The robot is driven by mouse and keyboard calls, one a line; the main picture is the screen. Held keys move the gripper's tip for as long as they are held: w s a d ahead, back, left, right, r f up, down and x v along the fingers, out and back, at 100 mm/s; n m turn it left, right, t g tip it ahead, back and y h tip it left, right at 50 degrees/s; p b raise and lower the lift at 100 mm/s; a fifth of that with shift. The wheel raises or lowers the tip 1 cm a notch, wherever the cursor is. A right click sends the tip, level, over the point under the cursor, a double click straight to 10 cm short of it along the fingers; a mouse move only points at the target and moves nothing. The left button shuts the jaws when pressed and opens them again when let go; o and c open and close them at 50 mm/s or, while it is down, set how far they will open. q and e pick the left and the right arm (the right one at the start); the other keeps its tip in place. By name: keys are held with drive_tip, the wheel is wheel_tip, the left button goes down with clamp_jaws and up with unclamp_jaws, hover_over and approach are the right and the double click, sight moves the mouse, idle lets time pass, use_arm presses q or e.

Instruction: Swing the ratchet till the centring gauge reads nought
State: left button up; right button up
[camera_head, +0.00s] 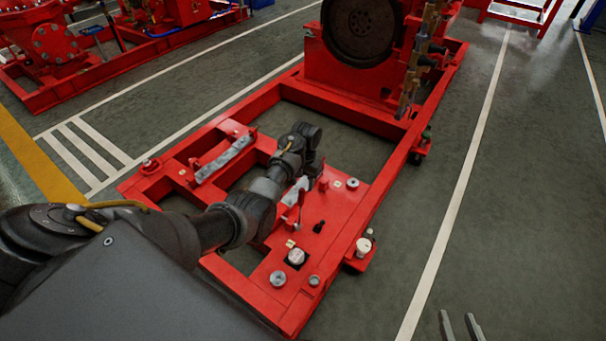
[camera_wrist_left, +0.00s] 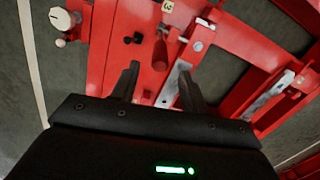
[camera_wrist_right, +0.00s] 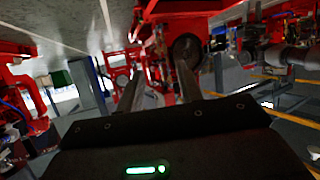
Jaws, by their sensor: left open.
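My left gripper (camera_wrist_left: 158,69) is open above the red base frame (camera_head: 335,240). In the left wrist view, an upright red handle-like post (camera_wrist_left: 160,52) shows between and beyond its fingertips; I cannot tell whether they touch it, or whether it is the ratchet. A small black knob (camera_wrist_left: 133,39) stands beside it and also shows in the head view (camera_head: 319,227). A round pale dial-like part (camera_head: 297,257) sits on the plate; whether it is the centring gauge, and its reading, cannot be told. My right gripper (camera_head: 460,326) is open and empty, over the floor at lower right.
A white-topped knob (camera_head: 363,246) stands on a bracket at the frame's right edge. Grey metal bars (camera_head: 225,158) lie across the frame. A dark flywheel (camera_head: 361,28) and upright pipes stand at the far end.

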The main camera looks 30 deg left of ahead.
use_arm(q)
drive_tip(key=shift+w+r, duration=0.1)
drive_tip(key=shift+r, duration=0.9)
use_arm(e)
drive_tip(key=shift+s+d+f+g+h, duration=0.3)
drive_tip(key=shift+d+f+g, duration=0.15)
drive_tip(key=shift+f, duration=0.1)
drive_tip(key=shift+s+d+f+g+h, duration=0.25)
drive_tip(key=shift+d+f+g+h, duration=0.1)
drive_tip(key=shift+d+f, duration=0.15)
